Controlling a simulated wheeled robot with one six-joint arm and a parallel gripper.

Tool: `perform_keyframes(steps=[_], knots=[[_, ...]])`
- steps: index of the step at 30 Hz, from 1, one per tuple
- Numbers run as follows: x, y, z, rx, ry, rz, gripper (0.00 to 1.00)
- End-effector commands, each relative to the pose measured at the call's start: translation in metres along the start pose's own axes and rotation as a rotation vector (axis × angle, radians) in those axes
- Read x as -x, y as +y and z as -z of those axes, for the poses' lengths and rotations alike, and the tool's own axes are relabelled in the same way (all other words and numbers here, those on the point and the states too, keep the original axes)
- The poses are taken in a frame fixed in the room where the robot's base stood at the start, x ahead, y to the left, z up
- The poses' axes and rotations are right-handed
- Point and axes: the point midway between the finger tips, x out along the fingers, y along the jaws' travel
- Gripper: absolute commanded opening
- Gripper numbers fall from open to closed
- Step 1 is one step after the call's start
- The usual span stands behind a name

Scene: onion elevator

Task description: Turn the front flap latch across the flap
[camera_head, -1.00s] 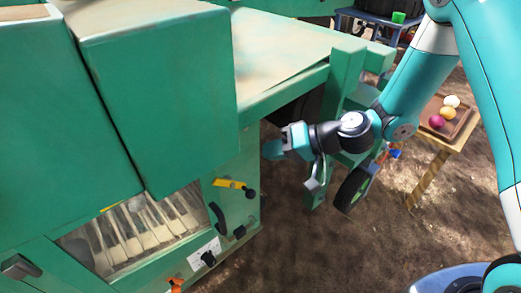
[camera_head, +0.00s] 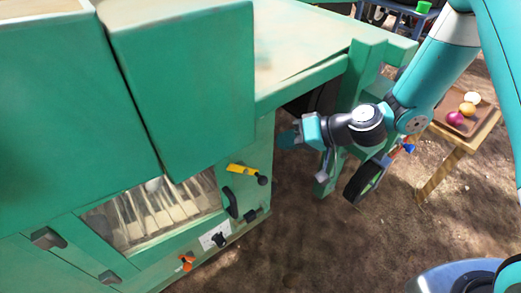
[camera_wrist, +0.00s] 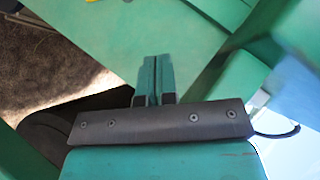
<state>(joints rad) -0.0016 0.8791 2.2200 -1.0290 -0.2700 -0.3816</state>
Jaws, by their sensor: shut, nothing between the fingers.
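A yellow latch bar (camera_head: 240,169) with a black knob at its right end sits on the green machine's front (camera_head: 262,140), right of the slatted opening. It lies nearly level, tilted slightly down to the right. An orange turn piece (camera_head: 187,262) sits lower on the front; I cannot tell which of the two is the flap latch. My gripper (camera_head: 288,138) is beside the machine's right corner, to the upper right of the yellow bar and apart from it. In the wrist view its teal fingers (camera_wrist: 157,78) are together and empty, with a green panel (camera_wrist: 140,38) beyond.
A black handle (camera_head: 230,203) and dark knobs (camera_head: 219,240) stick out near the latches. A green post frame (camera_head: 360,90) stands behind my gripper. A small table (camera_head: 455,140) at right holds a tray of onions. The dirt ground (camera_head: 300,240) in front is open.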

Motion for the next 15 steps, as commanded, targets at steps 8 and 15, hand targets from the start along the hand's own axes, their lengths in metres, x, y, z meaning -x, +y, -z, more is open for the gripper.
perform_keyframes(steps=[8, 15], knots=[[-0.052, 0.001, -0.003, 0.004, -0.004, 0.004, 0.0], [-0.101, 0.001, -0.004, 0.002, -0.002, 0.003, 0.0]])
